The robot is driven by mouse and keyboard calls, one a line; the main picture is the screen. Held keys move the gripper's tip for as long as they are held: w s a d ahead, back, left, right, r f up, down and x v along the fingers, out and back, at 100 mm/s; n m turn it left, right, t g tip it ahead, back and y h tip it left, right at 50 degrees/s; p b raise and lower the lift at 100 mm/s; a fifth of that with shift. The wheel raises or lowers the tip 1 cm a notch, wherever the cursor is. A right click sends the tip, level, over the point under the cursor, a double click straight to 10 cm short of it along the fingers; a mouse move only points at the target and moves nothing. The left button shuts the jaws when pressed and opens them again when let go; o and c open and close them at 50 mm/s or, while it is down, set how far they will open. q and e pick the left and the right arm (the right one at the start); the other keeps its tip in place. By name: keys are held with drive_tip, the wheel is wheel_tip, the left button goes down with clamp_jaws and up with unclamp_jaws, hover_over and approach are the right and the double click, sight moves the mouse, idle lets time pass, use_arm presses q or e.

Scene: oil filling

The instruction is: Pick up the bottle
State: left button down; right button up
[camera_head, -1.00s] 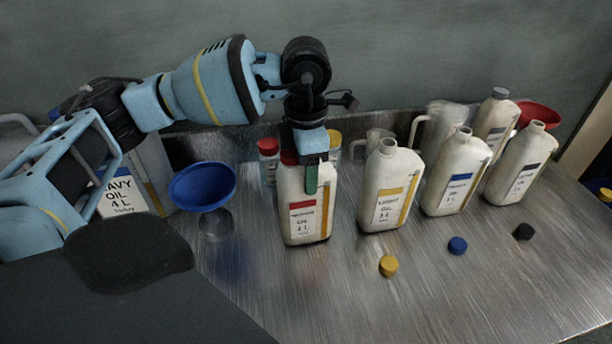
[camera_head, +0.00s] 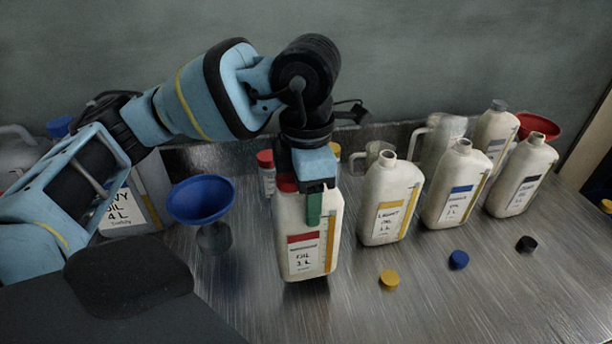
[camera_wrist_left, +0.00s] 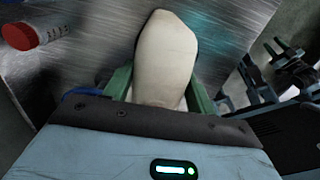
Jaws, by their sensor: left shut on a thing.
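The cream bottle with a red label (camera_head: 303,257) is upright in the grip of my left gripper (camera_head: 314,205). A green finger lies against its upper part, and the gripper hides the top and much of the red cap (camera_head: 286,183). The bottle appears raised off the metal table. In the left wrist view the pale bottle body (camera_wrist_left: 165,55) sits between the two green fingers. The right gripper is not in view.
A blue funnel (camera_head: 202,199) stands close on the left. An uncapped yellow-label bottle (camera_head: 390,200) is close on the right, with blue-label (camera_head: 459,185) and black-label (camera_head: 522,178) bottles beyond. Loose yellow (camera_head: 389,280), blue (camera_head: 458,260) and black (camera_head: 526,243) caps lie in front.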

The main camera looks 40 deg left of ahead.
use_arm(q)
drive_tip(key=s+d, duration=0.5)
drive_tip(key=s, duration=0.1)
drive_tip(key=shift+s+d+r, duration=0.25)
drive_tip(key=shift+r, duration=0.2)
